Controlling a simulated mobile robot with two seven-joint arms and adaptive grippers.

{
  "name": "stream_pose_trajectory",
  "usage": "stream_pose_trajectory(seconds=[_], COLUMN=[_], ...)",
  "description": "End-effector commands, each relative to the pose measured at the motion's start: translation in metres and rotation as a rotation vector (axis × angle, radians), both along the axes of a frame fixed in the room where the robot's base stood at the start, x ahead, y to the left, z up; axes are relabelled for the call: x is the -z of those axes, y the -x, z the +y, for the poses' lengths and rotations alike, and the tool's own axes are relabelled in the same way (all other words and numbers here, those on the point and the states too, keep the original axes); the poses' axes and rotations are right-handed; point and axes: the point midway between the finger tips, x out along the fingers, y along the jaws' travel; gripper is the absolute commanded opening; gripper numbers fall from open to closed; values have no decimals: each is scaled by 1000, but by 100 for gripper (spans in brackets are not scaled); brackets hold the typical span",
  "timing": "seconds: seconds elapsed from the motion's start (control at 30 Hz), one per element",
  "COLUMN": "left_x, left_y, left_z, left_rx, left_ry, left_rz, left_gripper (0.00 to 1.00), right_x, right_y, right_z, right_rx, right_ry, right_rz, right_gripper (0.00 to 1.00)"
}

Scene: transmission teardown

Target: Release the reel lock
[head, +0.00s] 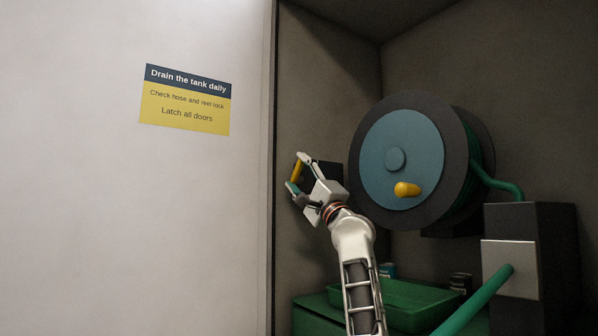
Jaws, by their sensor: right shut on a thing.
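The hose reel (390,150), with a blue disc face and dark flanges, is mounted inside the cabinet. A yellow crank knob (407,189) sits low on its face. Left of the reel, a dark block (329,170) is on the cabinet's left inner wall, with a yellow lever (296,171) at its left side; I take this to be the reel lock. My right gripper (296,174) is at the lever, its fingers shut on it. The gripper covers part of the lever and block. My left gripper is not in view.
A white panel with a "Drain the tank daily" sign (186,99) fills the left. A green tray (400,300) and small cans (460,283) sit below the reel. A green hose (480,298) meets a dark box (545,225) at right.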

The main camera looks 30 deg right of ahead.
Motion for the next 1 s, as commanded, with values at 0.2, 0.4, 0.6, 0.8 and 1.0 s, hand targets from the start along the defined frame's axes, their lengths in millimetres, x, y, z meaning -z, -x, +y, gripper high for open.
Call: stream_pose_trajectory(seconds=[0.2, 0.4, 0.6, 0.8, 1.0], left_x=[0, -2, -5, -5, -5], left_y=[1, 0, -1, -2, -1], left_z=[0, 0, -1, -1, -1], left_rx=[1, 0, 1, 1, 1], left_ry=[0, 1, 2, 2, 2], left_rz=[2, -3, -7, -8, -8], left_gripper=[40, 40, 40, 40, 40], right_x=[2, 2, 1, 1, 1], right_y=[0, 0, 1, 1, 1], right_z=[1, 1, 1, 1, 1], right_rx=[-2, -1, -2, -3, -2], right_ry=[-2, -3, -4, -4, -4], right_rz=[-48, -64, -65, -65, -64], right_gripper=[17, 17, 17, 72, 72])
